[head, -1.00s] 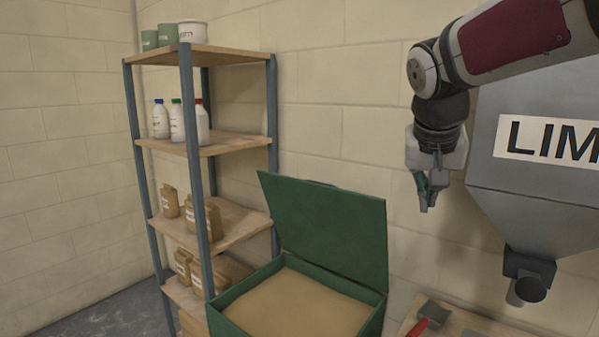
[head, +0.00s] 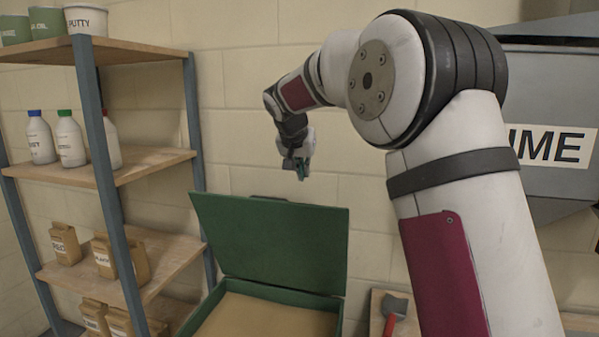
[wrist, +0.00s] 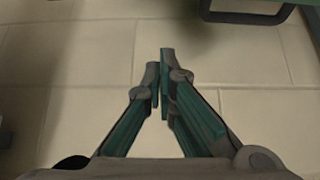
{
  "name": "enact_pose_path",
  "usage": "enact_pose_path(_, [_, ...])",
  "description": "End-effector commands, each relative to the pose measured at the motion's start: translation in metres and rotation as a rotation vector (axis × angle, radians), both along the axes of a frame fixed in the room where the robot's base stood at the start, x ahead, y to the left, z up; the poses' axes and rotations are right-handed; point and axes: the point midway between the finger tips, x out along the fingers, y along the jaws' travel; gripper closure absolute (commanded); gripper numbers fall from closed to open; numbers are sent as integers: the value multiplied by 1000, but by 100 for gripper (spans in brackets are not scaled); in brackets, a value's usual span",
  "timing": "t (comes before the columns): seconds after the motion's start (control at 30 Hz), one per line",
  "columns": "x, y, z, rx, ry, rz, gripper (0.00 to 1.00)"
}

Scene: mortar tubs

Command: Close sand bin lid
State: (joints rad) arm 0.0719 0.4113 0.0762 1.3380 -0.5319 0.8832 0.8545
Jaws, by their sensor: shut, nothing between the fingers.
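The sand bin (head: 340,306) is a green box at the bottom of the head view, filled with tan sand (head: 262,318). Its green lid (head: 270,240) stands open, tilted up at the back of the bin. My gripper (head: 301,177) is shut and empty, above the lid's top edge and close to the wall. In the wrist view the fingers (wrist: 162,85) are together, with the block wall behind them. A dark handle-like bar (wrist: 245,15) shows at the top of the wrist view, on a green edge. The bin's front is cut off below.
A shelf unit (head: 105,180) with tubs, bottles and paper bags stands left of the bin. A grey lime hopper (head: 560,180) is at right, partly behind my arm. A red-handled tool (head: 390,322) lies on a wooden surface right of the bin.

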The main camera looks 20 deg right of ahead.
Motion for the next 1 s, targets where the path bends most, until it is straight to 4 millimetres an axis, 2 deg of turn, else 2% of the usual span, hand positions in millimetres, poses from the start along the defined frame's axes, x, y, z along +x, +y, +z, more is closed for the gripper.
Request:
enact_pose_path(0.37, [37,-28,-59,2,4,-1,100])
enact_pose_path(0.6, [12,-9,-66,0,1,3,100])
enact_pose_path(1.0, [7,-4,-71,1,-1,2,100])
